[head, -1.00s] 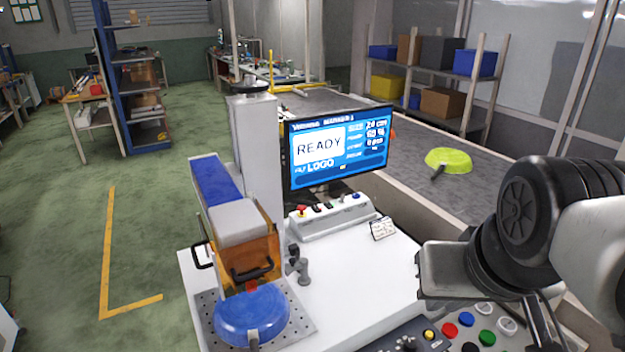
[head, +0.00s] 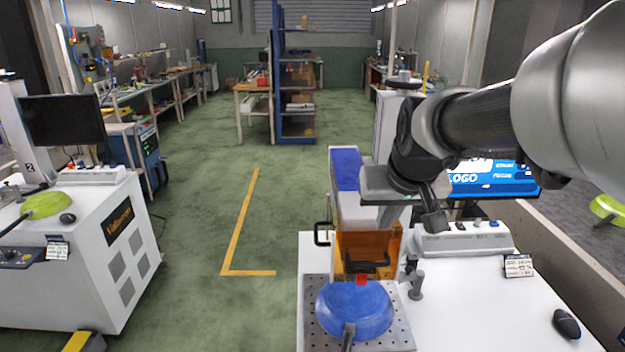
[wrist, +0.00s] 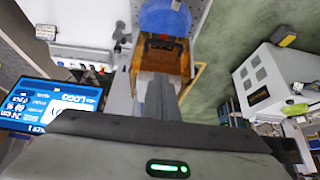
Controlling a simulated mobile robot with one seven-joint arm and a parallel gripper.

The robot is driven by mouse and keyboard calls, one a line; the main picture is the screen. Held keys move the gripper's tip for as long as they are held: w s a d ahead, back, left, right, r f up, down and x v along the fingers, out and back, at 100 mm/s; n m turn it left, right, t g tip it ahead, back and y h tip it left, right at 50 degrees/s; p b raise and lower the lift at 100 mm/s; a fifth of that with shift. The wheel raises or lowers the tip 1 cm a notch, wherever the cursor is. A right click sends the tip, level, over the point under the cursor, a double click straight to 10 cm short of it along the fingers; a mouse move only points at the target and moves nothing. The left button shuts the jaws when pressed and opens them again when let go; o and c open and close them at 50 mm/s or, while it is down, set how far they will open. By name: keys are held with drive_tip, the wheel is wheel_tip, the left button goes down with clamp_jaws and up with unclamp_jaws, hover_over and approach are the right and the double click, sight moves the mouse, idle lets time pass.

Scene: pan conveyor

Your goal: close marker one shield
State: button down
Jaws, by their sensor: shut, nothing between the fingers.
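The shield of marker one (head: 350,247) is a see-through amber cover with a black handle (head: 367,266). It sits around the white and blue marking head, behind and above a blue pan (head: 352,312) on a perforated plate. The pan looks uncovered. In the wrist view the shield (wrist: 178,60) and its handle lie beyond my fingers, with the blue pan (wrist: 165,18) at the top. My gripper (head: 388,222) is shut and empty. It points down, above and behind the handle; I cannot tell whether it touches the shield. My arm partly hides the marker's screen (head: 490,180).
A control box (head: 463,238), a label card and a black mouse (head: 566,323) are on the white table right of the shield. A second white marker station (head: 95,255) with a green pan stands at left. Green floor between them is clear.

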hover_over(373, 264)
wheel_tip(373, 264, down, 9)
drive_tip(key=shift+r, duration=0.2)
drive_tip(key=shift+s+f+b, duration=0.2)
drive_tip(key=shift+s+f, duration=0.05)
drive_tip(key=shift+f, duration=0.6)
drive_tip(key=shift+s+f+b, duration=0.15)
drive_tip(key=shift+s+f, duration=0.05)
drive_tip(key=shift+f, duration=0.6)
drive_tip(key=shift+f, duration=0.1)
wheel_tip(373, 264, down, 14)
drive_tip(key=b, duration=1.1)
drive_tip(key=shift+s+r, duration=0.15)
drive_tip(key=shift+r, duration=0.05)
